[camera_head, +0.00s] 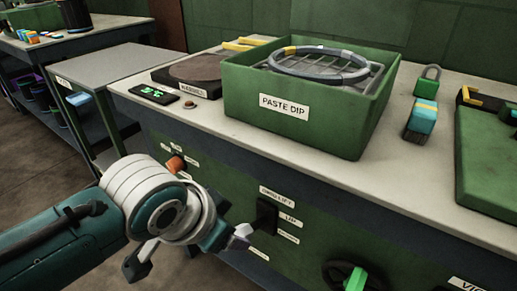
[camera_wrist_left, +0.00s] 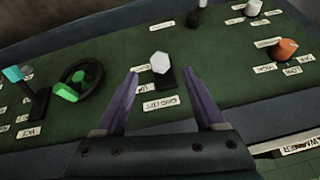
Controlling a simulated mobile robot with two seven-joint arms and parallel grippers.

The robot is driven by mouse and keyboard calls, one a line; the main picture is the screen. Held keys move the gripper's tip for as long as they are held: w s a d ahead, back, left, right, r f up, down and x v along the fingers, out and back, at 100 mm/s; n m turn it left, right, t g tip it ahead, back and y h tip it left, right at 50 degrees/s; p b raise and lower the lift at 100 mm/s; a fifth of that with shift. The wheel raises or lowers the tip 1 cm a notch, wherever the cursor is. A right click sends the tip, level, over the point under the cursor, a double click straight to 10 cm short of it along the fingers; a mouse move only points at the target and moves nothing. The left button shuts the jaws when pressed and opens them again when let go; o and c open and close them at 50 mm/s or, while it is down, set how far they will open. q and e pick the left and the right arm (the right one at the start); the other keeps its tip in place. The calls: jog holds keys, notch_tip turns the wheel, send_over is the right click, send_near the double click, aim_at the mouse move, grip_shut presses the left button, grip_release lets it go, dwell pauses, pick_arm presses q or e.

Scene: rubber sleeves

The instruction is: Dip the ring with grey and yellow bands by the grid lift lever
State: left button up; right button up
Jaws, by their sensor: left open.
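The ring with grey and yellow bands (camera_head: 318,64) lies on the wire grid (camera_head: 376,75) in the upper part of the green paste dip box (camera_head: 305,127). The grid lift lever shows on the front panel as a dark plate (camera_head: 266,217) under its label; in the left wrist view its pale hexagonal knob (camera_wrist_left: 160,63) is seen almost end-on. My left gripper (camera_head: 190,250) is open in front of the panel. In the left wrist view its two fingers (camera_wrist_left: 162,90) are spread, with the knob between and just beyond their tips. Contact cannot be told. My right gripper is not in view.

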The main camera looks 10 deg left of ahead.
pick_arm(q)
jog(key=shift+p+v, duration=0.4)
jog(key=shift+v, duration=1.1)
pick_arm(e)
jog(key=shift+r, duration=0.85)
pick_arm(q)
jog(key=shift+r, duration=0.1)
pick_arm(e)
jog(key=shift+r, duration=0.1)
pick_arm(q)
jog(key=s+a+r+n+g+p, duration=0.1)
jog(key=s+a+r+p, duration=0.1)
jog(key=s+r+p, duration=0.6)
jog(key=s+a+r+n+y+p, duration=0.15)
jog(key=s+r+p, duration=0.35)
jog(key=r, duration=0.5)
jog(key=s+a+r+n+g+p, duration=0.1)
jog(key=s+a+r+p, duration=0.1)
jog(key=s+r+p, duration=0.65)
notch_tip(320, 180, up, 36)
jog(key=w+p, duration=0.2)
jog(key=p, duration=3.1)
jog(key=shift+w+r, duration=0.2)
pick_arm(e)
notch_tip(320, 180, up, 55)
pick_arm(q)
jog(key=shift+d, duration=0.15)
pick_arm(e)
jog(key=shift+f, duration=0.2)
